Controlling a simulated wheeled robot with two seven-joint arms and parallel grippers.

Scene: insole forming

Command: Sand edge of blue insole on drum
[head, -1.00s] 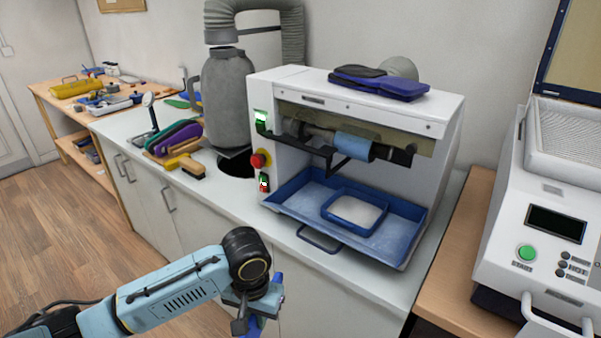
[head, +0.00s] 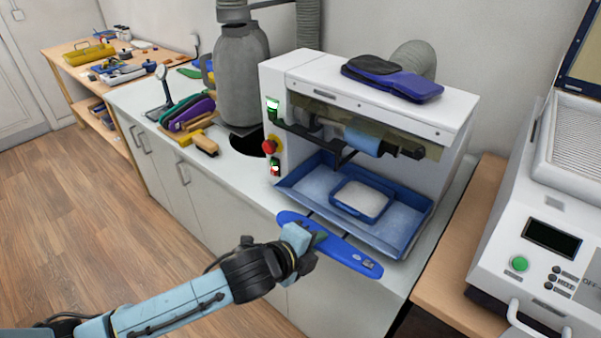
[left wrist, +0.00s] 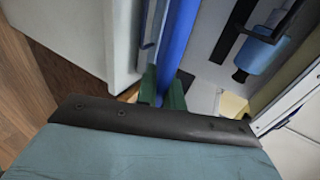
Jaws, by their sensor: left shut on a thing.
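A blue insole (head: 345,251) is held in front of the sanding machine, over the front edge of the counter. In the left wrist view the insole (left wrist: 176,40) stands edge-on between the green fingers of the left gripper (left wrist: 162,88). The blue sanding drum (head: 362,138) sits inside the open front of the white machine (head: 390,98), above and behind the insole, and they are apart. The drum (left wrist: 258,55) also shows at the upper right of the wrist view. My right gripper is out of view.
A blue tray (head: 408,215) with a smaller box (head: 362,200) lies under the drum. Dark insoles (head: 392,78) rest on the machine's top. A red stop knob (head: 270,147) is at its left. A white press (head: 530,230) stands at the right.

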